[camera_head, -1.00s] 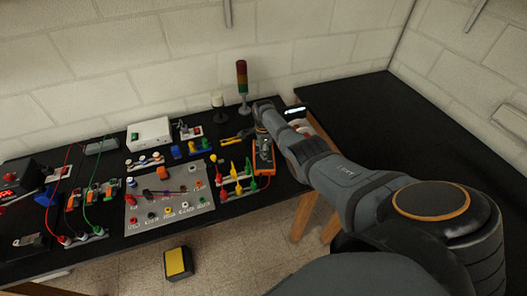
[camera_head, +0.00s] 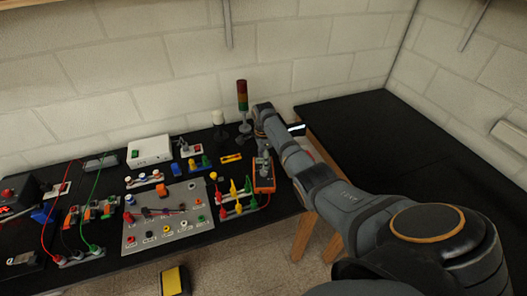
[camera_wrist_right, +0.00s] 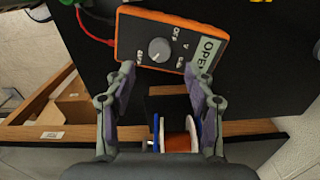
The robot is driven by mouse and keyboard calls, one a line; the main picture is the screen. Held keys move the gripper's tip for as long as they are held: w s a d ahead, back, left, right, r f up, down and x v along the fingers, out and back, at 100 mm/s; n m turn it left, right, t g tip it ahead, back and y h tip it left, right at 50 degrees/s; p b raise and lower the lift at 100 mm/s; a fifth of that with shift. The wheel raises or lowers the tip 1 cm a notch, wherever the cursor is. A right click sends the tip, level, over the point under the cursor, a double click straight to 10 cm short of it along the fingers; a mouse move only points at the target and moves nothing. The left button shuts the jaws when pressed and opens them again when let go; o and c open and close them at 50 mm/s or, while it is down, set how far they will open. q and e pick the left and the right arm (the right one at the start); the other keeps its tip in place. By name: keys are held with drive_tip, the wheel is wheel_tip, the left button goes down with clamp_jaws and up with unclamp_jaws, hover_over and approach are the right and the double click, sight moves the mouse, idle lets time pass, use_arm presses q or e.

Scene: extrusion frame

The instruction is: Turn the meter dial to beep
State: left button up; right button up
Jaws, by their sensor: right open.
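The meter is a grey box with an orange rim; it lies on the black table near its right end in the head view (camera_head: 265,184). It also shows at the top of the right wrist view (camera_wrist_right: 205,33). Its round grey dial (camera_wrist_right: 159,49) faces up, with small printed labels around it and a pale display reading "OPEN". My right gripper (camera_head: 262,157) is over the meter. In the wrist view its fingers (camera_wrist_right: 159,72) are apart, with the dial between and just beyond the tips and nothing held. My left gripper is out of view.
Several red, yellow and green connectors (camera_head: 234,196) stand just left of the meter. A grey panel (camera_head: 140,236) with knobs lies further left. A signal tower (camera_head: 242,105) stands behind. Under the table edge, the wrist view shows a spool (camera_wrist_right: 178,142) and cardboard boxes (camera_wrist_right: 72,102).

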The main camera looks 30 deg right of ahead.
wheel_tip(320, 180, up, 5)
drive_tip(key=shift+r, duration=0.2)
idle(0.4)
